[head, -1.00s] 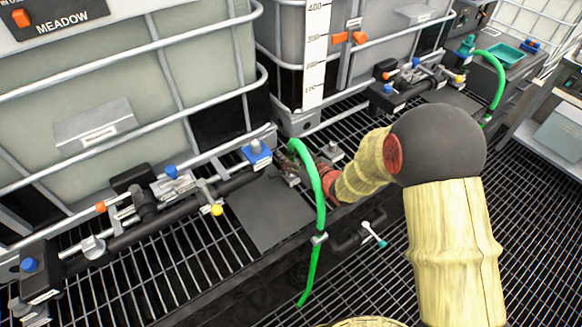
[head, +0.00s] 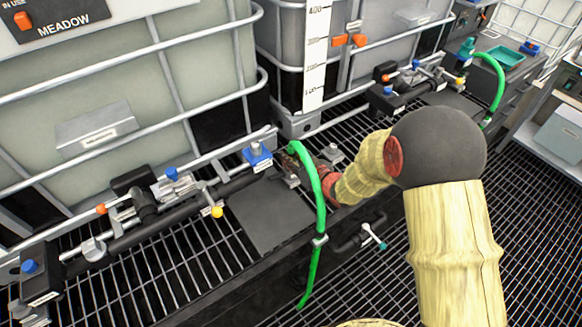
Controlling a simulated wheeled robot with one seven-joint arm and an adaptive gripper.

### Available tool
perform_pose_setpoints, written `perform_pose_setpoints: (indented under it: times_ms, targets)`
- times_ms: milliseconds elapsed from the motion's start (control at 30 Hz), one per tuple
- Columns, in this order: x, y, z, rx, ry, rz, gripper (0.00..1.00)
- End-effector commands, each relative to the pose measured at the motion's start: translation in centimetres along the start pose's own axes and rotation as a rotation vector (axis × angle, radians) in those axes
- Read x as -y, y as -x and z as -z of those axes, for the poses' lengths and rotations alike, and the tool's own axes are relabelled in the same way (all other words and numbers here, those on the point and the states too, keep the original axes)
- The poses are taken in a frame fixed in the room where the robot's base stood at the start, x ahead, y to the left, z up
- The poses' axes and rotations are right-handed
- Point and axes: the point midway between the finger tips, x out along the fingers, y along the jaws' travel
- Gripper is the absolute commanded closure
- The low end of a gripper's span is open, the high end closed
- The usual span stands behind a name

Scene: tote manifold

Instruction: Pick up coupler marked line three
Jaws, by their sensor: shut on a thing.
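The green hose (head: 320,200) arches up from below the grating edge, and its upper end sits at my gripper. My gripper (head: 291,163) is small and dark in the head view, partly behind the hose, beside the black plate at the grating's edge. It is shut on the coupler at that hose end. The coupler is mostly hidden by the fingers and hose, and no line marking on it can be read. A blue-based fitting (head: 257,155) stands just left of my gripper, and a grey fitting (head: 333,153) just right of it.
A black manifold pipe (head: 180,215) with blue, orange and yellow caps runs along the left tank (head: 130,80). A black plate (head: 265,215) lies in front. A valve with a teal-tipped handle (head: 371,235) hangs below the edge. A second green hose (head: 497,85) stands at back right.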

Motion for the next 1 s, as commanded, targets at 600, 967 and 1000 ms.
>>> perform_pose_setpoints:
  times_ms: [600, 967, 1000]
  targets:
    - [0.0, 0.5, 1.6, -0.004, 0.002, 0.0, 1.0]
    - [0.0, 2.8, 7.8, -0.005, 0.003, 0.0, 1.0]
    - [0.0, 3.0, 8.3, -0.004, 0.002, 0.0, 1.0]
